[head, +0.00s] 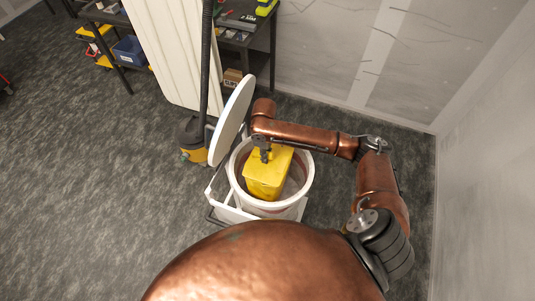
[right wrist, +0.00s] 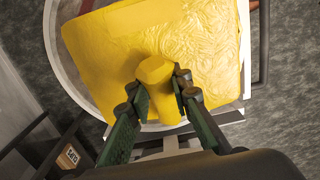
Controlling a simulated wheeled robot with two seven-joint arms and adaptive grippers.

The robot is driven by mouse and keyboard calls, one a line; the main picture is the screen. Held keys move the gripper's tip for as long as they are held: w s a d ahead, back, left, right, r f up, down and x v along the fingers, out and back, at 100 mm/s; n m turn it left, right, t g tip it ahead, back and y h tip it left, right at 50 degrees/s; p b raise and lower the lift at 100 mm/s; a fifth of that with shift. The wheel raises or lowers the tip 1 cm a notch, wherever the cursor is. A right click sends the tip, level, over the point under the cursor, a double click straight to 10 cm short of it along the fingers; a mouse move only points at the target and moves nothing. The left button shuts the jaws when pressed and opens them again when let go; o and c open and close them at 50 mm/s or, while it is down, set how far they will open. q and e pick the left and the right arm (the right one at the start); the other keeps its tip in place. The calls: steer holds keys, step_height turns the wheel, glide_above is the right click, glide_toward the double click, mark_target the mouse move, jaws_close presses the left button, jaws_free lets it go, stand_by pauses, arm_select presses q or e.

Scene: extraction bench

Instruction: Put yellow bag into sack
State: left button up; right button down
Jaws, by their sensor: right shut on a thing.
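The yellow bag (head: 268,175) is a boxy, wrinkled bag with a raised knob on top. My right gripper (head: 265,156) is shut on it from above. In the right wrist view, the fingers of my right gripper (right wrist: 163,95) stand on both sides of the knob of the yellow bag (right wrist: 195,45). The sack is an open round white-rimmed container (head: 307,180) with its lid (head: 232,120) raised at the left. The bag is within the rim's outline in the head view, at least partly inside the opening. How deep it sits is hard to tell. My left gripper is not in view.
A white panel (head: 165,50) and a dark shelf (head: 250,45) stand behind. Walls close off the right side. Grey carpet (head: 90,200) at the left is clear.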

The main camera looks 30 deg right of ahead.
step_height(320, 180, down, 8)
steer(key=shift+r, duration=0.1)
steer(key=shift+w+f+p, duration=0.1)
steer(key=shift+f+p, duration=0.2)
steer(key=shift+f, duration=2.2)
steer(key=c, duration=1.7)
jaws_free()
steer(key=shift+c, duration=0.2)
step_height(320, 180, up, 13)
steer(key=shift+a+r+b, duration=0.1)
steer(key=shift+b, duration=0.6)
